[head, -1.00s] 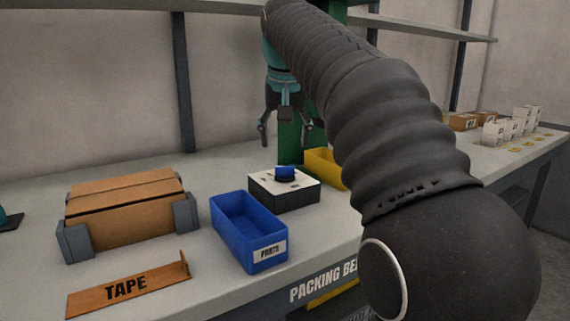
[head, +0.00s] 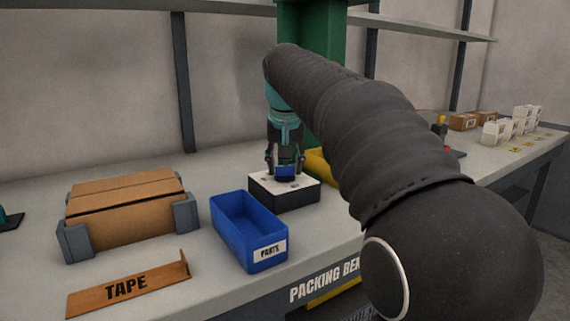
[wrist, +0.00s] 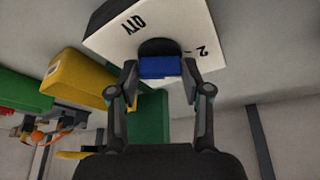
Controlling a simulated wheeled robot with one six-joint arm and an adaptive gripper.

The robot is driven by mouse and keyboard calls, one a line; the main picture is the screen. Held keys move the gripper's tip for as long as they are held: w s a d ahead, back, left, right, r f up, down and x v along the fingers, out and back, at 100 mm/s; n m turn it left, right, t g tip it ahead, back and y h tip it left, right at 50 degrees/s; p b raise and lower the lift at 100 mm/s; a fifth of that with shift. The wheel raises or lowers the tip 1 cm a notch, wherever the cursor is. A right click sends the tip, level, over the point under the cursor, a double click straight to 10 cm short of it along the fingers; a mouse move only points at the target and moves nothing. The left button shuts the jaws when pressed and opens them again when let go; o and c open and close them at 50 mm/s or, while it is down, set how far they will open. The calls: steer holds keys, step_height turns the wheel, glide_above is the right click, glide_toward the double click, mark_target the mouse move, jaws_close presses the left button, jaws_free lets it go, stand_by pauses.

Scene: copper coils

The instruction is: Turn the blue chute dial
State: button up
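The blue chute dial (head: 286,172) sits on the white top of a dark control box (head: 284,194) on the bench. In the wrist view the dial (wrist: 159,67) shows as a blue grip on a round black base, with "QTY" and "2" printed on the white panel (wrist: 208,28). My gripper (head: 286,167) points down over the box. In the wrist view my gripper's fingertips (wrist: 160,73) stand on either side of the blue grip, against its two ends with no clear gap. The dial's far side is hidden.
A blue parts bin (head: 222,222) stands in front of the box, and a yellow bin (head: 318,164) is right behind it. A green column (head: 325,60) rises behind. A brown carton (head: 128,208) and a TAPE sign (head: 128,287) are at left.

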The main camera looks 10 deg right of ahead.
steer(key=c, duration=0.5)
steer(key=shift+m, duration=0.3)
steer(key=m+h, duration=0.1)
steer(key=m, duration=0.2)
steer(key=shift+a+m+g, duration=0.15)
steer(key=shift+m+g, duration=0.15)
steer(key=shift+g, duration=0.1)
steer(key=m, duration=0.1)
steer(key=m+h, duration=0.1)
steer(key=m, duration=0.1)
steer(key=shift+w+m+g+h, duration=0.15)
steer(key=shift+m+g+h, duration=0.15)
steer(key=shift+g, duration=0.1)
steer(key=m, duration=0.2)
steer(key=m+g, duration=0.1)
steer(key=m, duration=0.1)
steer(key=shift+g+h, duration=0.3)
steer(key=shift+w+m+g, duration=0.1)
steer(key=shift+m+g, duration=0.5)
steer(key=shift+m, duration=1.3)
